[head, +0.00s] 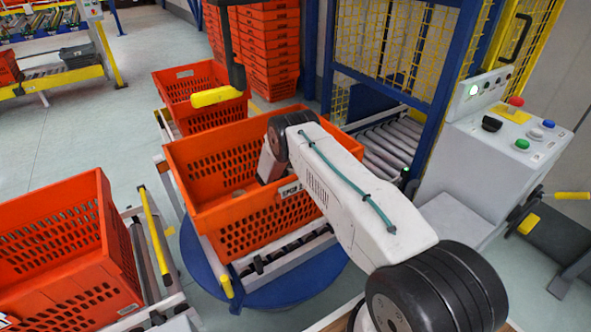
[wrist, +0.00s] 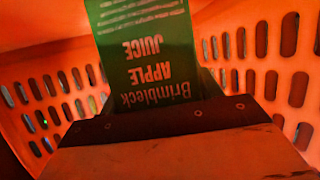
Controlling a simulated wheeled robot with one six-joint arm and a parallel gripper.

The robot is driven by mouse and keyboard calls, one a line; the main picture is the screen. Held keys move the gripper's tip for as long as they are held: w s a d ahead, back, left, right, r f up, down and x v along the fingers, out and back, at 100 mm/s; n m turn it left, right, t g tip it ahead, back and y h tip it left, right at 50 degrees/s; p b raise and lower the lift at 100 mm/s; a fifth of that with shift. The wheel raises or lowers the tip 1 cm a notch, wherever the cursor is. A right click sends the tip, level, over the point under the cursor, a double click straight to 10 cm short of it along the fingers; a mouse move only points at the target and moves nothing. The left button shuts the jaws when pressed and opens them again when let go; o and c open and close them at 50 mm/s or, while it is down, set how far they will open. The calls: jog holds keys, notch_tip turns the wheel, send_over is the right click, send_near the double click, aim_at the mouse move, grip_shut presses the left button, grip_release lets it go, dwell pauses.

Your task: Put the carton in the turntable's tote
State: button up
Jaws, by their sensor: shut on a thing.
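The turntable's orange tote (head: 178,165) stands on a roller frame above the blue round turntable (head: 290,285). My gripper (head: 268,172) reaches down inside this tote, partly hidden by my arm. In the wrist view my gripper (wrist: 165,118) is shut on a green carton (wrist: 150,60). Its upside-down print reads "Brimbleck APPLE JUICE". Slotted orange tote walls surround the carton in the wrist view. The carton cannot be made out in the head view. I cannot tell whether it touches the tote's floor.
Another orange tote (head: 60,240) is at left on rollers, and one (head: 190,84) stands behind. Stacked orange crates (head: 268,50) are at the back. A blue post (head: 448,90), yellow mesh and a grey control box (head: 510,130) stand at right. A yellow-ended hanging device (head: 217,96) is above the rear tote.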

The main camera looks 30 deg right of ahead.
jog(key=o, duration=0.7)
jog(key=shift+f, duration=0.2)
jog(key=o, duration=0.5)
jog(key=shift+c, duration=0.2)
jog(key=shift+r, duration=0.25)
jog(key=v, duration=1.2)
